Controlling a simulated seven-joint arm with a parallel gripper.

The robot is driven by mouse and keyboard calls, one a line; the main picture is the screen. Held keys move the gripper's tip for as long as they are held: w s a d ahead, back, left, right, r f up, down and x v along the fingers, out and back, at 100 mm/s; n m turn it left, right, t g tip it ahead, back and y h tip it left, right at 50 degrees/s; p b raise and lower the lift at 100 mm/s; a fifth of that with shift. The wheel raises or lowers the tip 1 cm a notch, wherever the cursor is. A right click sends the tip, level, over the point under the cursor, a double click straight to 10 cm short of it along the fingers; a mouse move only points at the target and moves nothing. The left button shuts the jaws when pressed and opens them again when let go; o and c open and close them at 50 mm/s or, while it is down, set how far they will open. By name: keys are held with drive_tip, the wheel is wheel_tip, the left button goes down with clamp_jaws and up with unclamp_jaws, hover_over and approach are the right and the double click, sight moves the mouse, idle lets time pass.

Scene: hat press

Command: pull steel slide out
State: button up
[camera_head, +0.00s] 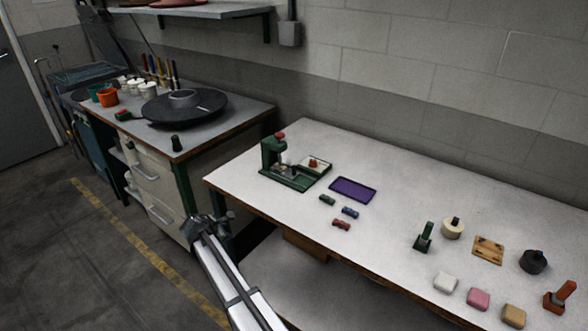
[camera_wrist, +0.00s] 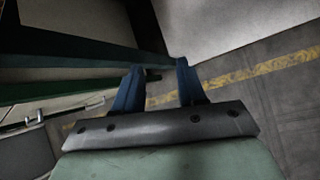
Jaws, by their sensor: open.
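The small green hat press (camera_head: 268,154) with a red knob on top stands near the left end of the white table. A small grey metal part, which may be the steel slide (camera_head: 286,172), sits low on the press base; its exact shape and position are too small to tell. My gripper (camera_head: 208,222) is off the table's front left, apart from the press. In the wrist view my gripper (camera_wrist: 158,76) has its two blue fingers apart with nothing between them. The press does not show there.
A purple tray (camera_head: 353,189) lies right of the press, with several small coloured blocks in front. Stamps and pads stand farther right on the white table (camera_head: 385,205). A workbench with a black round plate (camera_head: 184,107) stands at the left.

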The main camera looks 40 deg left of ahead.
drive_tip(key=s+a+r+n+t+y, duration=0.1)
drive_tip(key=s+a+r+n+t, duration=0.15)
drive_tip(key=a+r, duration=0.35)
drive_tip(key=s+a+r+n+t+y, duration=0.1)
drive_tip(key=s+a+r+n, duration=0.15)
drive_tip(key=r, duration=0.55)
drive_tip(key=m+t+h, duration=0.1)
drive_tip(key=t+h, duration=0.3)
drive_tip(key=t, duration=0.3)
approach(293, 169)
drive_tip(key=s, duration=0.3)
drive_tip(key=shift+s+a+r+g, duration=0.15)
drive_tip(key=shift+a+r+g, duration=0.05)
drive_tip(key=shift+a+g, duration=0.1)
drive_tip(key=shift+w+d, duration=0.15)
drive_tip(key=shift+w, duration=0.1)
drive_tip(key=w, duration=1.3)
drive_tip(key=shift+w, duration=0.25)
drive_tip(key=shift+c, duration=0.4)
clamp_jaws()
